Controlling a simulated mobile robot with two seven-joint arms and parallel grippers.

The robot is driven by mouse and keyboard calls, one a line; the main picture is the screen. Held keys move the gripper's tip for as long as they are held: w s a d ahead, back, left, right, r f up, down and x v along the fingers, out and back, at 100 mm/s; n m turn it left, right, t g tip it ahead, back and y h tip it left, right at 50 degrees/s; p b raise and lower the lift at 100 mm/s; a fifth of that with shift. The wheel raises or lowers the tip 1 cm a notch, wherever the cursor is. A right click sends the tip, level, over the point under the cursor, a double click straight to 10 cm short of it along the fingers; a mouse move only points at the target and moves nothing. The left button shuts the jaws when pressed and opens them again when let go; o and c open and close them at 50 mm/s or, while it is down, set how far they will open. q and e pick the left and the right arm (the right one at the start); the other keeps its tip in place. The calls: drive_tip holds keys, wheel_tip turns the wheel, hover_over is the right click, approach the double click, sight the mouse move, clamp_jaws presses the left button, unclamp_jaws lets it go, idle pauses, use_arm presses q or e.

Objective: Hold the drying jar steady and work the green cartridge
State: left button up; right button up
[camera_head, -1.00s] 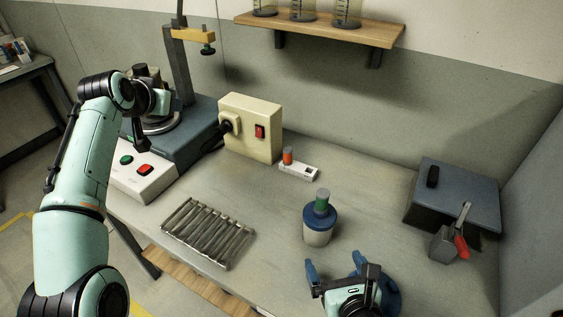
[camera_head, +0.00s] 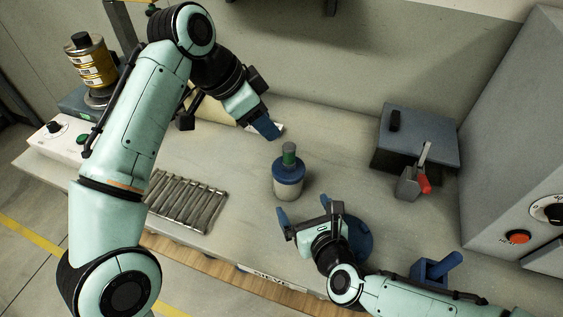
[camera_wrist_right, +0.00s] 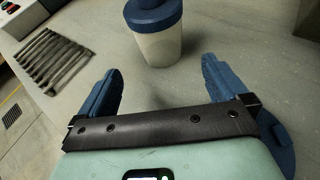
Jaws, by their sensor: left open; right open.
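The drying jar (camera_head: 288,187), a pale cup with a blue lid, stands upright on the bench; it also shows in the right wrist view (camera_wrist_right: 158,45). The green cartridge (camera_head: 289,153), with a grey top, stands upright in the lid. My left gripper (camera_head: 263,124) is open, just above and left of the cartridge, apart from it; its far finger is hidden. My right gripper (camera_head: 305,211) is open and empty in front of the jar; in the right wrist view its spread fingers (camera_wrist_right: 160,76) point at the jar, which is beyond the tips.
A rack of metal pieces (camera_head: 185,202) lies left of the jar. A blue round thing (camera_head: 361,245) is beside my right gripper, and a blue holder (camera_head: 436,268) lies front right.

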sight(288, 184)
drive_tip(key=x, duration=1.1)
drive_tip(key=shift+w+a+f, duration=0.1)
drive_tip(key=shift+w+f, duration=0.05)
drive_tip(key=shift+w, duration=0.1)
drive_tip(key=c, duration=1.1)
